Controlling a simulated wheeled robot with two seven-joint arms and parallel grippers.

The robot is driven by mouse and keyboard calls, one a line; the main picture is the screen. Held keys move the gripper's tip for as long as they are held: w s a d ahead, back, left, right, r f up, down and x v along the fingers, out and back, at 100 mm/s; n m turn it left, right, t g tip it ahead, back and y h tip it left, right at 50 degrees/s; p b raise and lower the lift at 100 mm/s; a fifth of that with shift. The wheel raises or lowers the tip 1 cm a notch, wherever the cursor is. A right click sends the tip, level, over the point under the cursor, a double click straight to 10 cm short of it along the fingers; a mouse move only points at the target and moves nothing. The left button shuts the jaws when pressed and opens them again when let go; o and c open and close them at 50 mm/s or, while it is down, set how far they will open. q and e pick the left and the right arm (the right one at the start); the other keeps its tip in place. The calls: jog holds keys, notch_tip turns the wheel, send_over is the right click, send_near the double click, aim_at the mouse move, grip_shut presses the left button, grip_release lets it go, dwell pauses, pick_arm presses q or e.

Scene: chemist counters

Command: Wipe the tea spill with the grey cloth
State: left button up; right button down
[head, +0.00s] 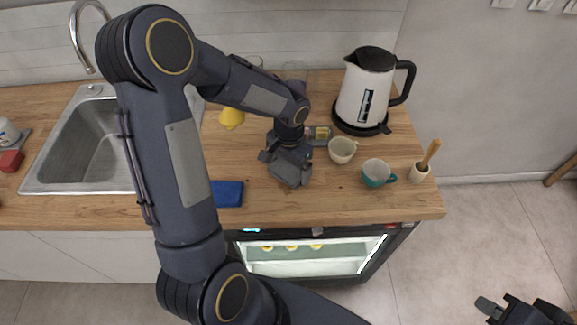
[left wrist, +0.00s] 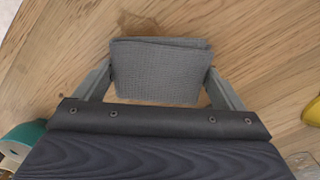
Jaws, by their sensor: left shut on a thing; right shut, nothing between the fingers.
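My left gripper (head: 286,163) is low over the wooden counter, pointing down, and is shut on the grey cloth (head: 290,172). In the left wrist view the folded, ribbed grey cloth (left wrist: 160,72) sits between the two fingers of my left gripper (left wrist: 162,80). A brown stain, the tea spill (left wrist: 138,22), shows on the wood just beyond the cloth's far edge; the cloth may hide part of it. My right gripper (head: 490,308) is shut and empty at the lower right, over the floor, away from the counter.
A kettle (head: 364,95), a cream mug (head: 342,150), a teal cup (head: 376,174) and a small pot (head: 419,172) stand right of my left gripper. A blue cloth-like item (head: 227,193) and a sink (head: 80,145) are left. A yellow item (head: 231,118) lies behind.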

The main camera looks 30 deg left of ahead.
aim_at(289, 169)
pick_arm(q)
jog(key=r, duration=0.1)
jog(key=r+p, duration=0.1)
jog(key=r, duration=0.2)
jog(key=shift+s+d+p, duration=0.2)
jog(key=shift+s+p, duration=0.1)
jog(key=shift+w+a+r+p, duration=0.1)
jog(key=shift+w+r+p, duration=0.1)
jog(key=shift+r+p, duration=0.35)
jog(key=shift+s+r+p, duration=0.1)
jog(key=shift+r+p, duration=0.8)
jog(key=shift+r, duration=0.45)
